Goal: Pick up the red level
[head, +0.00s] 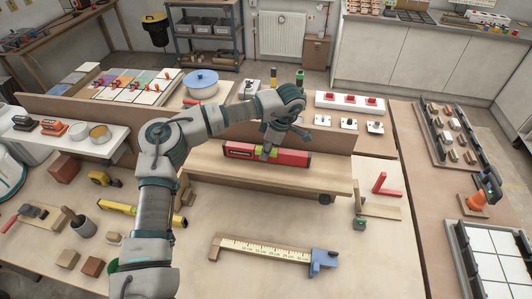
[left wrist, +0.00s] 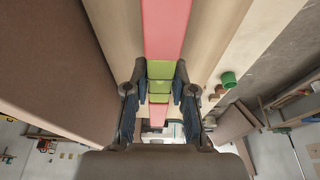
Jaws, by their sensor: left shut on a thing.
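The red level (head: 240,149) has a yellow-green middle section and lies lengthwise along a raised wooden board (head: 215,168) in the head view. My left gripper (head: 266,150) reaches down onto its middle from above. In the left wrist view the red level (left wrist: 166,28) runs between the two fingers of my left gripper (left wrist: 160,90), which is shut on it around the green section. Whether the level touches the board or is slightly lifted is hard to tell. My right gripper does not show.
A low brown wall (head: 335,139) stands right behind the board. A yellow level (head: 118,207), a caliper (head: 262,249) and a red square (head: 379,184) lie on the table in front and to the sides. Bare table shows around the caliper.

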